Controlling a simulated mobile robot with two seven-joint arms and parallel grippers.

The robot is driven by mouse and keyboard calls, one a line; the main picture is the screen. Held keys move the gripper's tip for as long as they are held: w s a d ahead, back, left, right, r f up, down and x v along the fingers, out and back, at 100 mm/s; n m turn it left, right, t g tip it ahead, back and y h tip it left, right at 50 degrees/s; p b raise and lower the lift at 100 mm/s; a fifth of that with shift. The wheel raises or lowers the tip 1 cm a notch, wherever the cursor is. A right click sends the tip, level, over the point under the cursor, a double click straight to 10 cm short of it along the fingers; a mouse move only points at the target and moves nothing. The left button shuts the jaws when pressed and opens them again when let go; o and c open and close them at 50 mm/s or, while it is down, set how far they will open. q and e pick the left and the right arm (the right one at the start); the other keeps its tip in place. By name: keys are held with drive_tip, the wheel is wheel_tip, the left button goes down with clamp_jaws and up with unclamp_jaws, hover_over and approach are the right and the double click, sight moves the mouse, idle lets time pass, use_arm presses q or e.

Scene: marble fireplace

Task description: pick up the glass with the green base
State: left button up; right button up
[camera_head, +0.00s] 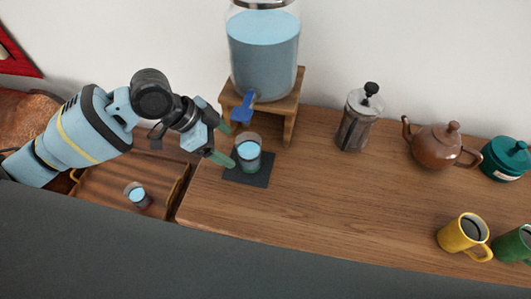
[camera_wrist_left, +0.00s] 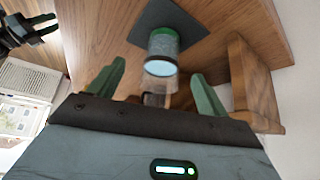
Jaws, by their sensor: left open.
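The glass with the green base (camera_head: 248,152) stands upright on a dark square mat (camera_head: 262,180) at the left end of the wooden top, with pale blue liquid in it. My left gripper (camera_head: 225,144) is open beside it, with its green fingertips close to the glass's left side. In the left wrist view the glass (camera_wrist_left: 163,50) shows ahead of and between the two open fingers (camera_wrist_left: 160,72), and nothing is held. Whether a finger touches the glass I cannot tell. A dark gripper, seemingly my right one (camera_wrist_left: 42,26), shows at that view's upper left with its fingers apart.
A water dispenser (camera_head: 263,55) with a blue tap stands on a wooden stand (camera_head: 290,105) just behind the glass. Another glass (camera_head: 138,195) sits in a lower wooden tray at left. A French press (camera_head: 355,120), teapot (camera_head: 437,145) and mugs (camera_head: 465,236) stand rightward. The middle top is clear.

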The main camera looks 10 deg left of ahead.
sight(246, 154)
use_arm(q)
drive_tip(key=shift+x, duration=1.05)
drive_tip(key=shift+w+x, duration=0.15)
drive_tip(key=shift+x, duration=1.3)
drive_tip(key=shift+w+x, duration=0.15)
drive_tip(key=shift+x, duration=1.35)
drive_tip(key=shift+d+r, duration=0.1)
drive_tip(key=shift+r, duration=0.1)
drive_tip(key=c, duration=1.4)
drive_tip(key=shift+r, duration=0.1)
